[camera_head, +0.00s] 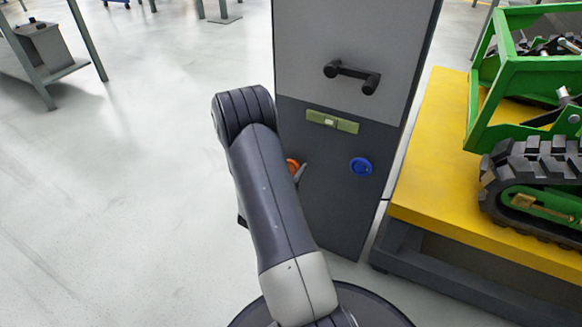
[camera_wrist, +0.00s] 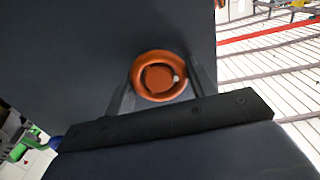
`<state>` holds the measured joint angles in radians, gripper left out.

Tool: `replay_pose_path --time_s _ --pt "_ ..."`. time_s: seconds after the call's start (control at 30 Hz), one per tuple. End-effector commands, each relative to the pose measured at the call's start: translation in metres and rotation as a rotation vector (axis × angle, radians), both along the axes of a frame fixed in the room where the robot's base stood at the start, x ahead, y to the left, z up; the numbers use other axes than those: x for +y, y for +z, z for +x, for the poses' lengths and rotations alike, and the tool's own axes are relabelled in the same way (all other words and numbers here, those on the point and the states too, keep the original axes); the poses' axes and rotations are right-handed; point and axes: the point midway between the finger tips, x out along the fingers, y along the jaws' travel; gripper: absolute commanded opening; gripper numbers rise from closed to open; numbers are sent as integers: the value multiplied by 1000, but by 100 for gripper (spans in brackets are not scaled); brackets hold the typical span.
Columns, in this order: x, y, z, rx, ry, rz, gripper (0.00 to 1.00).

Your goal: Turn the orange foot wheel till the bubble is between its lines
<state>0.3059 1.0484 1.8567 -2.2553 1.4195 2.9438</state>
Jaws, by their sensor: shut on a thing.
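The orange foot wheel (camera_wrist: 160,77) sits on the dark lower face of a cabinet (camera_head: 326,215). In the wrist view my gripper (camera_wrist: 160,85) is shut on it, with one finger on each side. In the head view only a sliver of the orange wheel (camera_head: 292,166) shows; my arm hides the rest. A green level vial (camera_head: 332,121) is mounted above the wheels, with a pale bubble near its middle. The bubble's lines are too small to tell apart. A blue foot wheel (camera_head: 360,166) is to the right, apart from my gripper.
A black handle (camera_head: 352,76) sticks out of the grey upper panel. A yellow platform (camera_head: 440,165) with a green tracked carrier (camera_head: 540,190) stands close on the right. The floor (camera_head: 120,200) on the left is clear, with a bench (camera_head: 65,70) farther back.

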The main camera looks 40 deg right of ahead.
Motion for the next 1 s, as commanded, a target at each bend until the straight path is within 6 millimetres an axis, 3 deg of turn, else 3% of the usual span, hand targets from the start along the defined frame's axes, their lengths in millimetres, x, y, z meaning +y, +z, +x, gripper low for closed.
replay_pose_path --time_s 0.37,0.4,0.63,1.0 --pt "0 -1 0 -3 0 3 31" --pt "0 -1 0 -3 0 3 54" --pt "0 0 0 -3 0 2 73" --pt "3 0 4 -4 -1 2 75"
